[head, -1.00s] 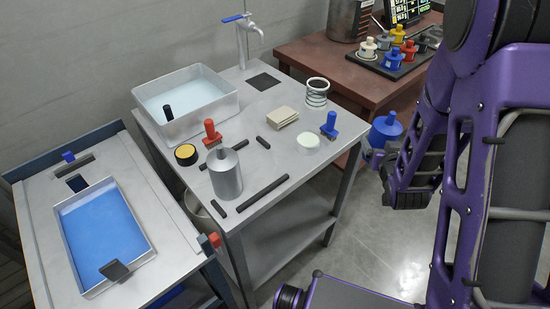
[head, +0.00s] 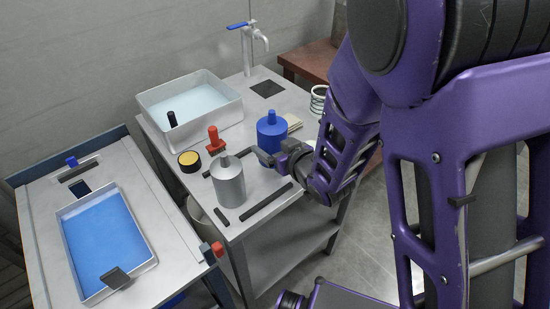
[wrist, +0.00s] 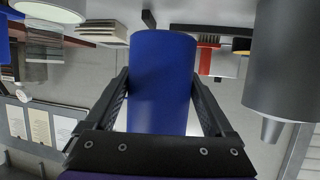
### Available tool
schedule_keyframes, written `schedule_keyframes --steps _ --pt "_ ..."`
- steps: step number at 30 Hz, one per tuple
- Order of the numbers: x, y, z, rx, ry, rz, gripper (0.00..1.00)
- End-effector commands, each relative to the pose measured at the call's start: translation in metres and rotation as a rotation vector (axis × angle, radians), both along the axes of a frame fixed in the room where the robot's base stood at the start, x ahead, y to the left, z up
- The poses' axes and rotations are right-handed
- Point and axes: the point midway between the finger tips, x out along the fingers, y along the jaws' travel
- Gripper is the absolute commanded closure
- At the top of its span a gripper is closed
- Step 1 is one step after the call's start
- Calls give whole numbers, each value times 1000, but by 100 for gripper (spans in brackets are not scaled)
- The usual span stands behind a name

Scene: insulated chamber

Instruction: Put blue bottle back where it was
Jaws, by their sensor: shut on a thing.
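The blue bottle (head: 271,133) is over the metal table in the head view, upright with its neck up. My gripper (head: 266,157) is shut on its lower part. In the wrist view the bottle (wrist: 162,60) fills the middle, with a finger against each side. A grey metal bottle (head: 228,182) stands on the table just left of my gripper. It also shows large at the right of the wrist view (wrist: 285,60). I cannot tell whether the blue bottle touches the table.
A red-handled stamp (head: 214,140), a yellow-topped round tin (head: 189,160) and dark bars (head: 265,202) lie on the table. A water basin (head: 190,105) and a tap (head: 248,45) are behind. A blue tray (head: 100,240) is at left. My arm hides the table's right side.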

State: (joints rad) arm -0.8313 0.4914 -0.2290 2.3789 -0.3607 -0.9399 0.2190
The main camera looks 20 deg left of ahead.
Motion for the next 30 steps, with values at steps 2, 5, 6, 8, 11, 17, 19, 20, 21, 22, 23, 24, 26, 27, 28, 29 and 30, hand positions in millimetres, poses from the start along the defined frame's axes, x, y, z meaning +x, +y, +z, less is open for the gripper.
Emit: schedule_keyframes --steps 2,5,6,8,11,17,19,20,21,22,23,24,26,27,28,29,30 --pt "0 0 -7 1 -1 0 98" --pt "0 0 -21 -2 0 -1 98" --pt "0 0 -27 -2 1 0 98" --pt "0 0 -35 -1 0 0 98" --pt "1 0 -43 1 -2 -1 98" --pt "1 0 -44 2 -2 -2 98" --pt "1 0 -44 2 -2 -2 98" --pt "1 0 -44 2 -2 -2 98" --pt "1 0 -46 2 -2 -2 98" --pt "1 0 -47 2 -2 -2 98" --pt "1 0 -48 3 -3 -2 98" --pt "1 0 -49 3 -3 -1 98" --pt "1 0 -48 2 -2 -1 7" --pt "1 0 -48 1 -2 -1 0" --pt "1 0 -48 1 -2 -1 0" --pt "1 0 -48 1 -2 -1 0" --pt "1 0 -48 1 -2 -1 0"
